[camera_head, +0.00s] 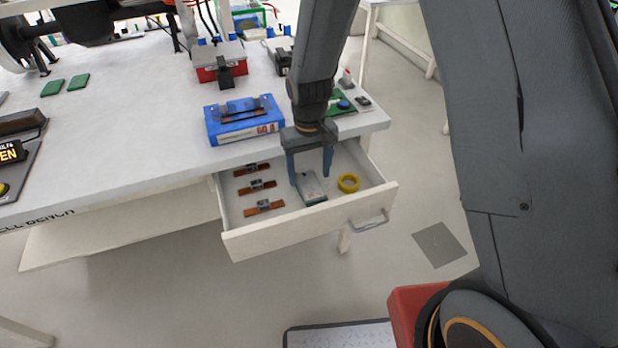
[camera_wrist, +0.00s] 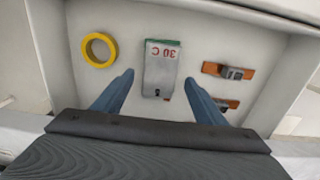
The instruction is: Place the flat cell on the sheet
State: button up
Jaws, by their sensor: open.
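My gripper (camera_head: 311,179) points down into the drawer, open and empty. In the wrist view its two fingers (camera_wrist: 159,78) show on the left and right of the cell, with gaps on both sides. I cannot tell how far the tips are above the drawer floor. A light, dark-rimmed panel (camera_head: 345,336) shows at the bottom edge; I cannot tell whether it is the sheet.
The drawer (camera_head: 290,232) also holds a yellow tape ring (camera_head: 348,183) and several orange-brown strips with metal clips (camera_head: 264,208). Its walls surround my gripper. A blue box (camera_head: 243,120) stands on the bench (camera_head: 130,120) above. The bench's left-middle is mostly clear.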

aim_at(309, 184)
notch_tip(309, 184, up, 9)
jog(key=b, duration=0.1)
jog(key=s+d+r+m, duration=0.1)
jog(key=s+d+r, duration=0.1)
jog(key=s+d, duration=0.5)
jog(key=s+d+r+m, duration=0.1)
jog(key=s+d+m, duration=0.1)
jog(key=s+d, duration=0.6)
jog(key=shift+r, duration=0.35)
dwell(0.6)
